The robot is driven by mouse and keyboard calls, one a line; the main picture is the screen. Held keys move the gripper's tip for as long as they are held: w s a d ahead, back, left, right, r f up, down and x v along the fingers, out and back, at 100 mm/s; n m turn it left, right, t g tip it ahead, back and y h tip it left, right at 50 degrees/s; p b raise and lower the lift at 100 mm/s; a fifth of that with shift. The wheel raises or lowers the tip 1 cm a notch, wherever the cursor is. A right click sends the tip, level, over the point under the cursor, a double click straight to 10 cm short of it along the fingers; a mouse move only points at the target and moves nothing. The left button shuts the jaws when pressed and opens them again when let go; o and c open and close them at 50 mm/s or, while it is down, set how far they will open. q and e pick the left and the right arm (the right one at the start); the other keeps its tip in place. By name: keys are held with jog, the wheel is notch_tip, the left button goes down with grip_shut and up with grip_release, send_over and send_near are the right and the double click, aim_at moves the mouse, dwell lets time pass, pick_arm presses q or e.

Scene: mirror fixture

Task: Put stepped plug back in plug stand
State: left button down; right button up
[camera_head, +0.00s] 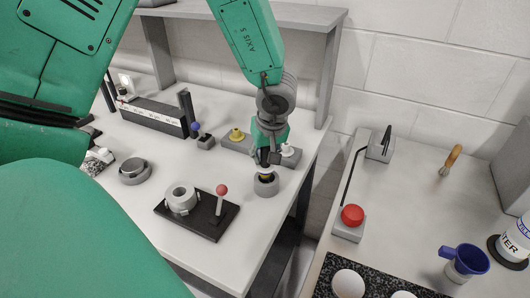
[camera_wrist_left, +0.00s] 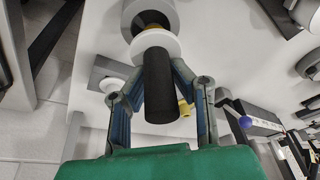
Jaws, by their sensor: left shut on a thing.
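My left gripper (camera_head: 266,158) hangs over the right side of the white table. It is shut on the stepped plug (camera_wrist_left: 158,85), around its black handle; it also shows in the left wrist view (camera_wrist_left: 157,75). The plug has a white flange and a yellowish step beyond it. A short grey round holder (camera_head: 265,187), seemingly the plug stand, stands directly below the gripper; its dark opening shows beyond the plug in the wrist view (camera_wrist_left: 148,10). I cannot tell whether the plug's tip is inside the opening. My right gripper is not in view.
A black plate (camera_head: 202,228) with a grey ring part and red-knobbed lever stands nearby. Behind are a yellow-topped block (camera_head: 236,138), a blue-knobbed block (camera_head: 205,141) and a shelf. A second counter with a red button (camera_head: 352,215) lies right, across a gap.

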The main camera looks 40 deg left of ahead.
pick_arm(q)
jog(key=shift+f+b, duration=0.5)
jog(key=shift+f, duration=0.65)
jog(key=c, duration=1.3)
grip_release()
jog(key=shift+d+r, duration=0.1)
